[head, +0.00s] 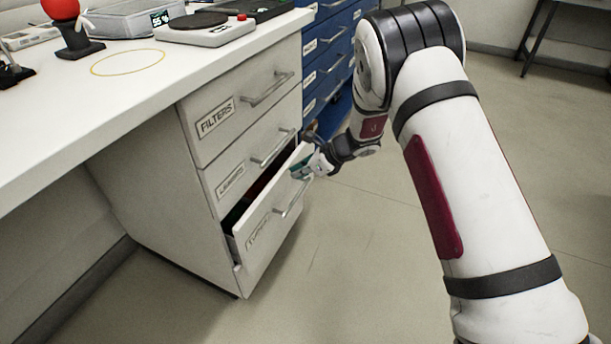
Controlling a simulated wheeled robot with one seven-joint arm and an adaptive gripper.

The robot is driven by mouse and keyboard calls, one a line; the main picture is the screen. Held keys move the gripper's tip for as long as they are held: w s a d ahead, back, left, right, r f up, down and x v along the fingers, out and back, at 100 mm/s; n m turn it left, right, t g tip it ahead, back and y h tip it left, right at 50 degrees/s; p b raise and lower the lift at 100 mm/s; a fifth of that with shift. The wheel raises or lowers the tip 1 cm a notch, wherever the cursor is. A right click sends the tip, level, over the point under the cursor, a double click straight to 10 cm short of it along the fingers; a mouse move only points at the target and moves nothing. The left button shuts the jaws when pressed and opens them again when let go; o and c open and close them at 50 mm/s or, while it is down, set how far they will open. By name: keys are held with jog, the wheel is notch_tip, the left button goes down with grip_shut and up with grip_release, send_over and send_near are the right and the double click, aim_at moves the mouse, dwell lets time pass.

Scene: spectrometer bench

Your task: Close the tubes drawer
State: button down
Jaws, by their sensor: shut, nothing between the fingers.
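The white drawer unit under the bench has three drawers. The bottom drawer (262,232) stands partly open, with a dark gap and something red showing behind its front. Its label is too blurred to read surely. The middle drawer (236,178) and the top drawer (222,132), labelled FILTERS, look shut. My gripper (301,170) is shut and empty at the upper right part of the bottom drawer's front, above its handle (292,200). I cannot tell whether it touches the front.
The white bench top (120,95) holds a grey bin (135,20), a device with a red button (205,30), a red ball on a stand (75,40) and a yellow ring (128,62). A blue drawer cabinet (325,45) stands behind. The floor in front is clear.

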jog(key=a, duration=0.1)
jog(key=w+a+p, duration=0.1)
jog(key=a, duration=0.1)
jog(key=w+a, duration=0.1)
jog(key=a, duration=0.1)
jog(key=shift+a, duration=0.2)
jog(key=shift+s, duration=0.1)
